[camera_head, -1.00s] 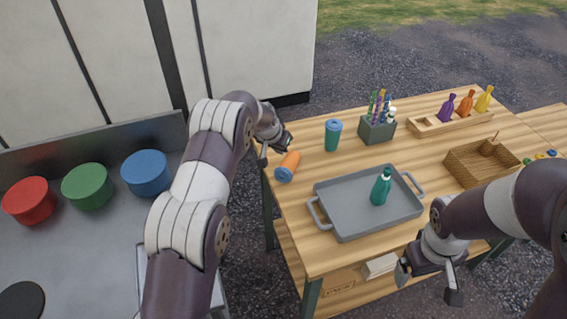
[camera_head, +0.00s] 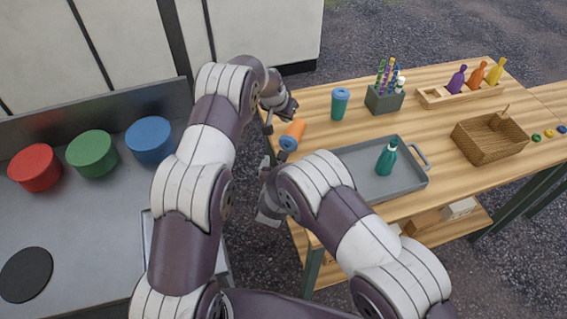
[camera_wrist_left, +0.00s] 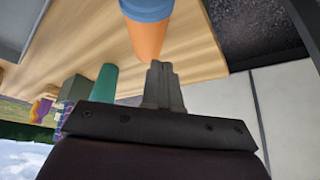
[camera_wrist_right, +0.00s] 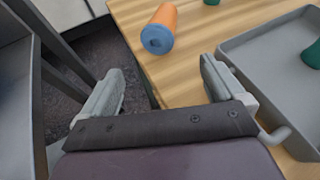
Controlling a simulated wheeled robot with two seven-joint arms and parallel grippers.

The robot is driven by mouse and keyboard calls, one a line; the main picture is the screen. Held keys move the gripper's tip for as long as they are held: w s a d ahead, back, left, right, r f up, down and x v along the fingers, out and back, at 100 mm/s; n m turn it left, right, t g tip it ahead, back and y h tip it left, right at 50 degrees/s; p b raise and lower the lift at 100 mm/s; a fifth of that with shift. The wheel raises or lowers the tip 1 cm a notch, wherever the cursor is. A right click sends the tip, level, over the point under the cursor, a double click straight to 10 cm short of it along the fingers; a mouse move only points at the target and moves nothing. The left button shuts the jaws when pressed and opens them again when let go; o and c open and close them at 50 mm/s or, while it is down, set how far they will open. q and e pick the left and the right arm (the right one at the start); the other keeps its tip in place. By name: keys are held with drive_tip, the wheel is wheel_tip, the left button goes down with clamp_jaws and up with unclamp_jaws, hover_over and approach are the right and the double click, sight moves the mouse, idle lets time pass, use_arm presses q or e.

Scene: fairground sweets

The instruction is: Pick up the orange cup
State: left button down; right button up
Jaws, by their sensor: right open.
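The orange cup (camera_head: 293,135) lies on its side near the table's left edge, its blue end towards me. My left gripper (camera_head: 272,122) is just beyond and left of it in the head view. In the left wrist view its fingers (camera_wrist_left: 161,85) are together and empty, and the cup (camera_wrist_left: 147,32) is apart from them. My right gripper (camera_head: 262,190) is on the near side of the cup, off the table's left edge. In the right wrist view its fingers (camera_wrist_right: 160,85) are spread, and the cup (camera_wrist_right: 160,28) lies ahead of the gap, not between them.
A grey tray (camera_head: 408,182) with a teal bottle (camera_head: 387,158) is to the right, partly behind my right arm. A teal cup (camera_head: 339,104), a pen holder (camera_head: 384,97), a bottle rack (camera_head: 462,94) and a basket (camera_head: 488,140) stand farther back. Bare wood surrounds the orange cup.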

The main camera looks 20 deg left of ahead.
sight(289, 143)
drive_tip(key=shift+a, duration=0.1)
drive_tip(key=x, duration=1.2)
drive_tip(key=shift+r, duration=0.1)
drive_tip(key=c, duration=1.3)
use_arm(q)
drive_tip(key=shift+r, duration=0.6)
use_arm(e)
drive_tip(key=shift+o, duration=0.2)
use_arm(q)
drive_tip(key=shift+r, duration=0.1)
